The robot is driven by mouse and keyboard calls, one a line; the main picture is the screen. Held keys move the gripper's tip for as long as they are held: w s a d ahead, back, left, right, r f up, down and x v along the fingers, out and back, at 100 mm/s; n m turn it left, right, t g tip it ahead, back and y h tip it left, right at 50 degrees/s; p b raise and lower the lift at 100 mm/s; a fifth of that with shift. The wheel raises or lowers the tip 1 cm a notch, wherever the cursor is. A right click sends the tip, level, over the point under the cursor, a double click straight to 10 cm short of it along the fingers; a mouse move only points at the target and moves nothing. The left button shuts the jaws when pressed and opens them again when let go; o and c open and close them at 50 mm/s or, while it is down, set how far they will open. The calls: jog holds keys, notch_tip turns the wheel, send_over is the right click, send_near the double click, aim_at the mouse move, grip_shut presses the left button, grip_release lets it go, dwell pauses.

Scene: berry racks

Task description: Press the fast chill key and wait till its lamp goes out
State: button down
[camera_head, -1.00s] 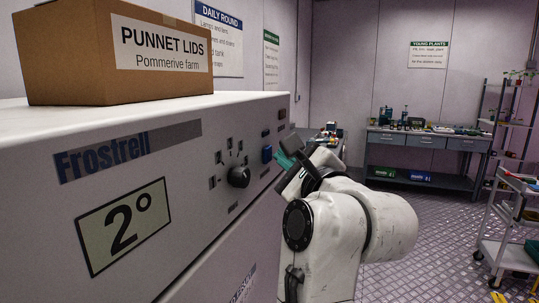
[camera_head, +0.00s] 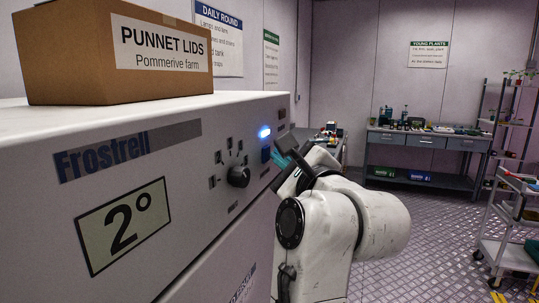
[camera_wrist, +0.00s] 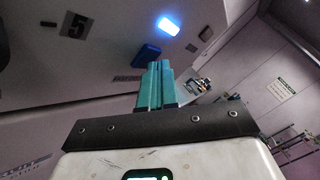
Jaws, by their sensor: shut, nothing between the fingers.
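The fast chill key looks to be the blue key (camera_head: 266,154) on the front panel of the white Frostrell unit (camera_head: 160,262). It also shows in the wrist view (camera_wrist: 146,54). A lamp (camera_head: 264,132) just above the key glows bright blue, and it glows in the wrist view too (camera_wrist: 169,25). My gripper (camera_head: 277,157) is shut and empty, its teal fingertips close beside the key. In the wrist view the fingertips (camera_wrist: 160,64) end just below the key; whether they touch it I cannot tell.
A dark knob (camera_head: 239,176) sits left of the key on the panel, and a display (camera_head: 122,225) reads 2°. A cardboard box (camera_head: 60,55) stands on top. A workbench (camera_head: 425,143) and a white trolley (camera_head: 506,254) stand beyond; the floor between is clear.

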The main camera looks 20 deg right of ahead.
dwell(0.5)
jog(key=shift+s+d, duration=0.45)
jog(key=shift+d, duration=0.1)
jog(key=shift+s+d+p, duration=0.3)
jog(key=shift+s+d, duration=0.45)
jog(key=shift+d, duration=0.3)
jog(key=shift+s+d+p, duration=0.25)
jog(key=shift+s+d, duration=0.5)
jog(key=shift+d, duration=0.25)
jog(key=s+d+f+n+g+h, duration=0.1)
jog(key=s+d+f+n+g, duration=0.2)
jog(key=f, duration=0.7)
jog(key=s+d+f+n+g, duration=0.1)
jog(key=s+f+n+g, duration=0.2)
jog(key=f+n, duration=0.55)
jog(key=s+d+f+n+g+h, duration=0.1)
jog(key=s+d+f+n+g, duration=0.15)
jog(key=f, duration=0.95)
jog(key=s+f+n+g, duration=0.4)
jog(key=s+f, duration=0.6)
jog(key=s, duration=0.4)
jog(key=s+f+n+g, duration=0.5)
jog(key=s+f, duration=0.5)
jog(key=s, duration=0.4)
jog(key=shift+f+n+h, duration=0.35)
jog(key=shift+n+h, duration=0.05)
jog(key=shift+n, duration=0.1)
